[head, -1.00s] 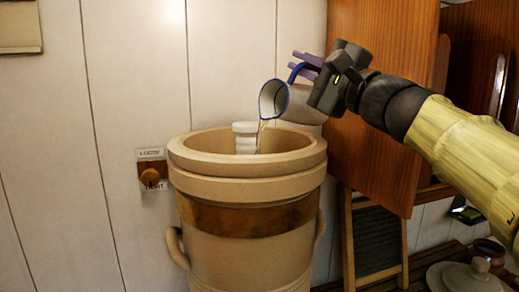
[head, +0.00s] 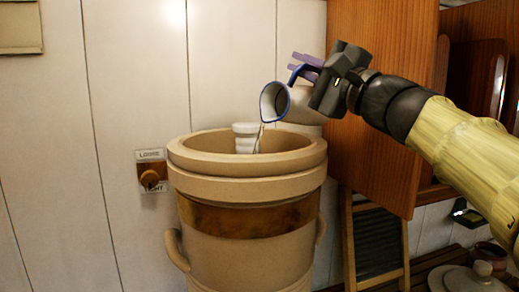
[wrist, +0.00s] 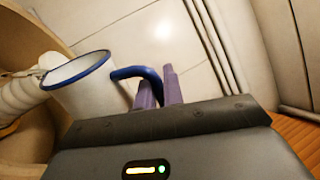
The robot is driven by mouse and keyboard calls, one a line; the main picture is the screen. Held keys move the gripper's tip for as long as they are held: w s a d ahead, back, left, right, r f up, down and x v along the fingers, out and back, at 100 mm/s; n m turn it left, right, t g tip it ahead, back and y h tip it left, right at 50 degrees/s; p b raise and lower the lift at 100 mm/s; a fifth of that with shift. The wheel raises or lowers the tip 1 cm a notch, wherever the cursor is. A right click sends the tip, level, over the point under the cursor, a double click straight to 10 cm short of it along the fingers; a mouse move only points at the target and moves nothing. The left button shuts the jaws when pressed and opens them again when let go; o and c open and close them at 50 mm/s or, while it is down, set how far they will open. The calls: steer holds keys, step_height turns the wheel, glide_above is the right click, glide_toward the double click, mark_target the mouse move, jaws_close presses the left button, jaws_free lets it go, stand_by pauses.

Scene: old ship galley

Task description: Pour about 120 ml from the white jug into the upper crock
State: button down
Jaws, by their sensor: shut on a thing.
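The white jug (head: 302,104) has a blue rim and a blue handle. It is tipped over the right side of the upper crock (head: 245,190), its mouth facing left and down. A thin stream falls from its lip into the crock. My gripper (head: 309,66) is shut on the jug's handle with its purple fingers. In the wrist view the fingers (wrist: 159,88) close on the blue handle, and the jug (wrist: 88,92) hangs beside the crock's opening. A white ribbed piece (head: 246,138) stands inside the crock. The liquid level in the crock and jug is hidden.
A wooden panel (head: 375,120) stands right behind my gripper. A washboard (head: 377,240) and a pale lid (head: 468,279) are lower right. The space left of the crock is clear.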

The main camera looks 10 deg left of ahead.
steer(key=shift+s+f+n+b, duration=0.1)
steer(key=shift+s+n+b, duration=0.15)
steer(key=shift+b, duration=0.2)
stand_by(0.3)
steer(key=shift+w+r+p, duration=0.2)
steer(key=shift+r+p, duration=0.15)
steer(key=shift+p, duration=0.25)
steer(key=w+m+p, duration=0.1)
steer(key=p, duration=0.1)
steer(key=d+r+m+t+h+p, duration=0.1)
steer(key=m+p, duration=0.1)
steer(key=shift+w+d, duration=0.2)
steer(key=shift+w, duration=0.2)
steer(key=shift+w+d+m+p, duration=0.2)
steer(key=shift+w+m+p, duration=0.15)
steer(key=shift+p, duration=0.15)
steer(key=shift+f, duration=0.35)
steer(key=shift+w+r+m, duration=0.1)
steer(key=shift+m, duration=0.2)
